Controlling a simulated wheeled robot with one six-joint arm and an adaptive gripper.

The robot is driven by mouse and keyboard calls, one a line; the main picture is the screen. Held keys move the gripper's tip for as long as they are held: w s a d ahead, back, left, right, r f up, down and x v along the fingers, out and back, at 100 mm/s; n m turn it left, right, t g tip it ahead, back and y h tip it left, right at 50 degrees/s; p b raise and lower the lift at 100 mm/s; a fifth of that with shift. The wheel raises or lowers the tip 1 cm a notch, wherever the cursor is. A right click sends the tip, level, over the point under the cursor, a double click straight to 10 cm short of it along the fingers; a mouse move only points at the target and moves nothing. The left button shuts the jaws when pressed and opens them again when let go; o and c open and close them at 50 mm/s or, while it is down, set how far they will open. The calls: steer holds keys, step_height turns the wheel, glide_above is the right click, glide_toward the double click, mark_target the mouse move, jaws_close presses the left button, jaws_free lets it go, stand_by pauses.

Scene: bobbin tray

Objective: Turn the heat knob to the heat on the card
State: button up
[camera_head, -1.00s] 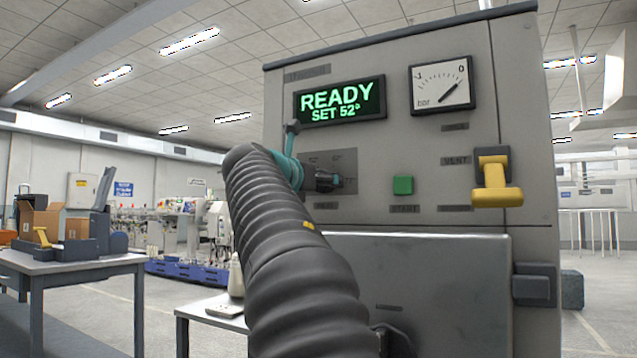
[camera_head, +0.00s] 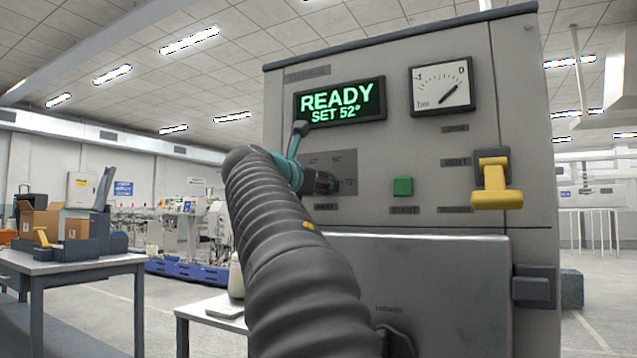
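The heat knob is hidden behind my gripper (camera_head: 328,182), on the dark dial plate (camera_head: 347,165) at the left of the machine's grey front. My gripper is at this plate, seen from behind and the side. Its fingertips are too small and dark to tell whether they are open, or whether they touch the knob. A "72°" mark shows just right of the gripper, with fainter marks above. The display (camera_head: 340,101) above reads "READY SET 52°" in green. I cannot make out the card in this view.
A green button (camera_head: 403,186) is right of the dial plate, with a yellow vent handle (camera_head: 496,185) farther right. A bar gauge (camera_head: 441,85) is above. A grey door (camera_head: 430,285) is below. A table (camera_head: 75,262) with boxes stands at the left.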

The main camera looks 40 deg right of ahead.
steer(key=m+b, duration=0.1)
steer(key=m, duration=1.3)
steer(key=m+b, duration=0.1)
steer(key=m, duration=0.6)
steer(key=shift+w+r+b, duration=0.1)
steer(key=shift+r+b, duration=0.15)
steer(key=shift+b, duration=0.1)
steer(key=shift+m, duration=0.3)
steer(key=o, duration=1.2)
steer(key=shift+c, duration=0.2)
steer(key=shift+a, duration=0.1)
steer(key=v, duration=1.1)
steer(key=shift+s+a, duration=0.2)
steer(key=shift+a, duration=0.15)
